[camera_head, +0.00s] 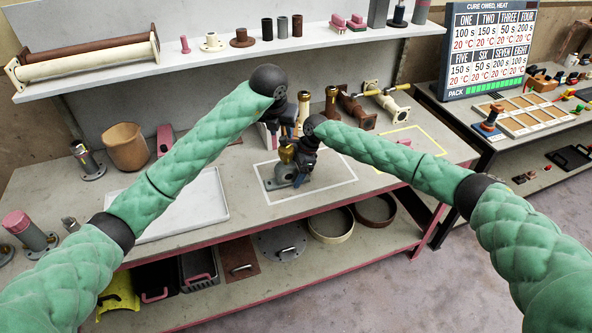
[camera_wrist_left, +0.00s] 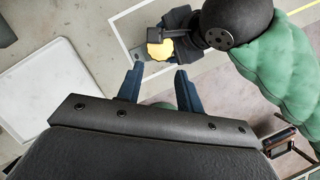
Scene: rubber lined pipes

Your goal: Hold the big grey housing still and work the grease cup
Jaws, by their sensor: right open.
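The grey housing (camera_head: 276,183) stands on the bench inside a white outlined rectangle, with the brass grease cup (camera_head: 287,151) on top. In the left wrist view the cup's yellow top (camera_wrist_left: 158,50) shows beyond my left fingertips. My right gripper (camera_head: 298,160) is open, close beside the cup and housing at their right; contact cannot be made out. My left gripper (camera_head: 277,118) is higher, above and behind the cup. In the left wrist view its dark blue fingers (camera_wrist_left: 159,69) are apart with nothing held. The arms hide part of the housing.
A white tray (camera_head: 217,178) lies left of the outline. A brown pot (camera_head: 126,148) stands behind it. A shelf (camera_head: 215,59) runs above. The outlined area's right side is clear.

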